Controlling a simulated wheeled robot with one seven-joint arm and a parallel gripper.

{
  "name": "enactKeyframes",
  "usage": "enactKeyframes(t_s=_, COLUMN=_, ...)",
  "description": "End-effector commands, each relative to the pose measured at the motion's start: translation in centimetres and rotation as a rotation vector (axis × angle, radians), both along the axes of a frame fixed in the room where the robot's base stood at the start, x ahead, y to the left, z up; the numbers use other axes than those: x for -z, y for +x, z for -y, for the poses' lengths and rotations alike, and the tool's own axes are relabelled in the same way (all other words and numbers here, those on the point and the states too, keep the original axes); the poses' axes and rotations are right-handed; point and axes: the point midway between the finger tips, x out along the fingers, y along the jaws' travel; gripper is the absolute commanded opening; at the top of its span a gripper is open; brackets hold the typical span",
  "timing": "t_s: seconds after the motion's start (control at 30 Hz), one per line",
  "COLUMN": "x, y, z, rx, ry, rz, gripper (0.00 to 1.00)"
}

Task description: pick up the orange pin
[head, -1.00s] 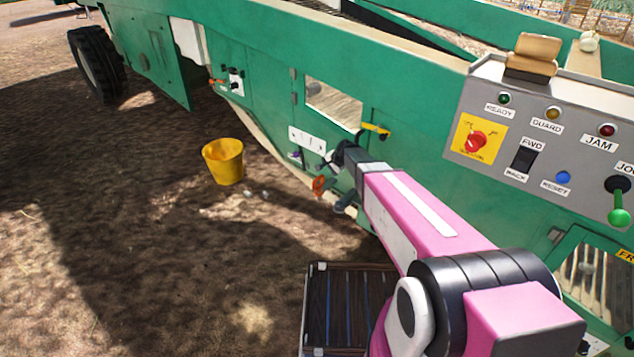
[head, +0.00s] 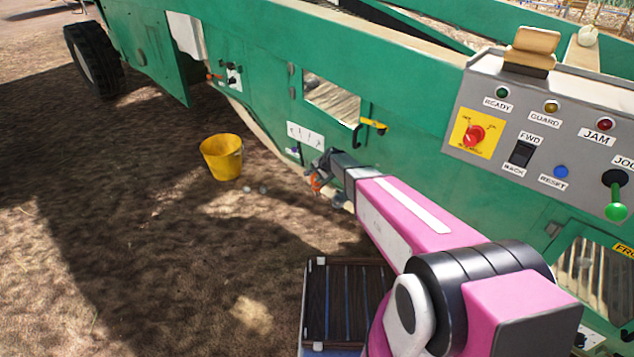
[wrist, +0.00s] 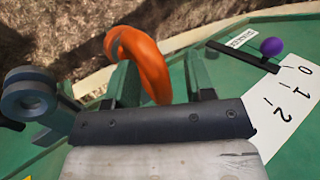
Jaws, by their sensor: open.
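The orange pin (head: 315,183) shows in the head view low on the green machine's side, partly covered by my gripper (head: 321,168). In the wrist view the orange pin (wrist: 143,55) is a thick ring-shaped handle at the fingers. The ring's lower right part hangs between the two fingers of my gripper (wrist: 160,75), and its left part overlaps the left finger. The fingers are apart, with a gap beside the ring on the right. Whether a finger touches the ring cannot be told. The pin's shaft is not visible.
A purple knob (wrist: 271,47) on a dark lever sits right of the fingers, near a white 0-1-2 label (wrist: 290,105). A grey round bracket (wrist: 28,95) is close on the left. A yellow handle (head: 373,125) juts out above. A yellow bucket (head: 222,157) stands on the ground.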

Motion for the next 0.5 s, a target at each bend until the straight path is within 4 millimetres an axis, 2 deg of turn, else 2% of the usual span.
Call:
enactKeyframes(t_s=0.13, x=-0.06, y=-0.04, z=0.04, rx=0.000, ry=0.000, rz=0.000, gripper=0.49)
enactKeyframes(t_s=0.17, x=-0.06, y=-0.04, z=0.04, rx=0.000, ry=0.000, rz=0.000, gripper=0.42)
enactKeyframes(t_s=0.2, x=-0.07, y=-0.04, z=0.04, rx=0.000, ry=0.000, rz=0.000, gripper=0.29)
enactKeyframes(t_s=0.3, x=-0.08, y=-0.04, z=0.05, rx=0.001, ry=-0.001, rz=0.001, gripper=0.00)
enactKeyframes(t_s=0.5, x=-0.09, y=-0.03, z=0.07, rx=0.001, ry=-0.001, rz=0.001, gripper=0.00)
